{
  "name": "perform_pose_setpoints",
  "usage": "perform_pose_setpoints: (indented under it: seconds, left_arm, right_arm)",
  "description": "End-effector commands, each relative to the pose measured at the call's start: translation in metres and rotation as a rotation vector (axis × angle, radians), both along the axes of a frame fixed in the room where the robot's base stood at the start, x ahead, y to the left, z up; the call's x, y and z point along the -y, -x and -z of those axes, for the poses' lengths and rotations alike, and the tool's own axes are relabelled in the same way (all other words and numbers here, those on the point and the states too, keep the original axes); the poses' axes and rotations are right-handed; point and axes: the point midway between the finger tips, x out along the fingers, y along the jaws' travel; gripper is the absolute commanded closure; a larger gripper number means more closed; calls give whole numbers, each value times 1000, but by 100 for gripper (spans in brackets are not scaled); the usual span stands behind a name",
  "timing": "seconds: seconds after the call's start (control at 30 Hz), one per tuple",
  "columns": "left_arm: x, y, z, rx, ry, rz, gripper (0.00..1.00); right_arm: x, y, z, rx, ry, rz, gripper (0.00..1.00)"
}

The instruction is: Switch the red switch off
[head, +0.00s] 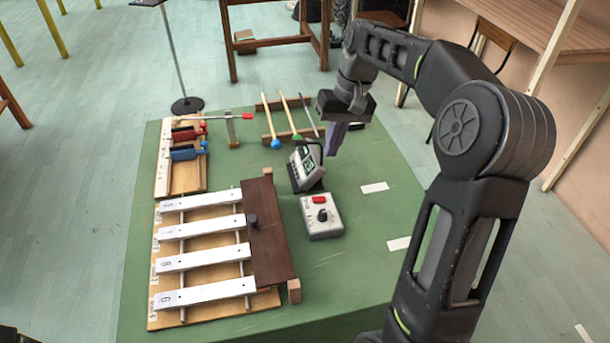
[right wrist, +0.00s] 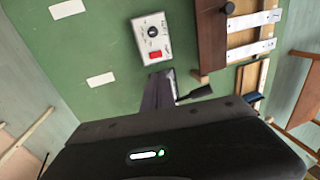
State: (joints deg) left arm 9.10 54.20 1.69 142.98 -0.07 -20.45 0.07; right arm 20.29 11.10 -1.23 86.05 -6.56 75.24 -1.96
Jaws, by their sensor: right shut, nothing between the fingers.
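The red switch (head: 319,199) sits on top of a small pale control box (head: 322,222) that also carries a black knob (head: 322,215). The box stands on the green table, right of the bars. In the right wrist view the red switch (right wrist: 155,58) and the knob (right wrist: 153,31) show clearly. Whether the switch is on or off is too small to tell. My right gripper (head: 332,150) is shut and empty, beyond the box in the head view and apart from it. Its fingertips (right wrist: 160,76) appear close to the switch's edge of the box in the wrist view. My left gripper is not in view.
A tilted display device (head: 305,168) stands between the box and my right gripper. Numbered metal bars (head: 203,228) on a wooden frame lie to the left. Mallets (head: 268,118) rest at the back. The green table (head: 370,215) right of the box is clear except for white patches.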

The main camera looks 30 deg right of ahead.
Motion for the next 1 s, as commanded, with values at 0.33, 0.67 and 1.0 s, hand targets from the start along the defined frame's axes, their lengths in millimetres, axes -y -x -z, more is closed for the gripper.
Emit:
perform_pose_setpoints:
  seconds: [0.33, 0.67, 1.0]
  left_arm:
    - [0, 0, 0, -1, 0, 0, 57]
    - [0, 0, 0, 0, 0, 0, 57]
    - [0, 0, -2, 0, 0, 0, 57]
  right_arm:
    - [-1, 3, 0, -15, -4, 1, 100]
    - [-6, 2, 21, -17, -5, 0, 100]
    - [-19, -2, 85, -18, -6, 0, 100]
